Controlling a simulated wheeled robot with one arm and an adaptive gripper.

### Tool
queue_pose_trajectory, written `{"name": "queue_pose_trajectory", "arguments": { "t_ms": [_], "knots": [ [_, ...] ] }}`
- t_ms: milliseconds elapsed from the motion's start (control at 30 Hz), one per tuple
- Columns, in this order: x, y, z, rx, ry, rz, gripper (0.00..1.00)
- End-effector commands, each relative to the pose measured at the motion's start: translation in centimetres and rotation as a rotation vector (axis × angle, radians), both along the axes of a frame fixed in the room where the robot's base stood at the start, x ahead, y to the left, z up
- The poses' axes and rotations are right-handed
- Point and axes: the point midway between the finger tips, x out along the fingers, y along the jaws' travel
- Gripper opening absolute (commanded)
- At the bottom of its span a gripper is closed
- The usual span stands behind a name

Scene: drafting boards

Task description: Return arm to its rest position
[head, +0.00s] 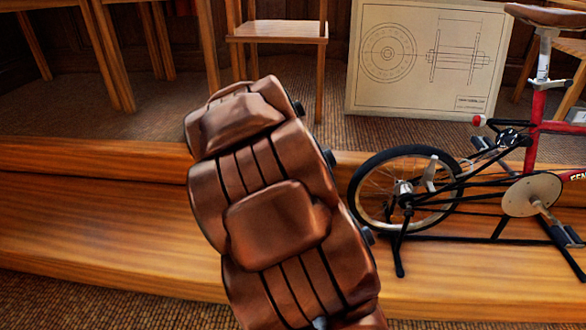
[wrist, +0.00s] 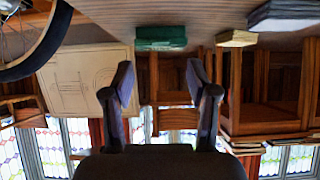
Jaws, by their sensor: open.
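In the wrist view, my gripper (wrist: 160,78) shows with its two fingers well apart. Nothing is between them, and the fingertips touch nothing that I can see. The wrist picture is upside down, with the floor at the top and windows at the bottom. My gripper does not show in the head view, so its place relative to my body cannot be told from there.
A red bicycle (head: 538,125) stands on the wooden step (head: 95,220) at right. A drawing board (head: 425,55) stands behind. A green box (wrist: 160,38) shows in the wrist view.

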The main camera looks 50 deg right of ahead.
Motion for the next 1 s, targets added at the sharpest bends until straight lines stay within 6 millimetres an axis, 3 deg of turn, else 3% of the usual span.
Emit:
{"name": "queue_pose_trajectory", "arguments": {
  "t_ms": [567, 767, 1000],
  "knots": [
    [0.1, 0.5, 0.6, 0.009, 0.007, 0.006, 0.58],
    [-0.2, 5.0, 4.2, 0.087, 0.079, 0.065, 0.58],
    [-2.1, 13.2, 9.3, 0.219, 0.232, 0.189, 0.58]
  ]
}}
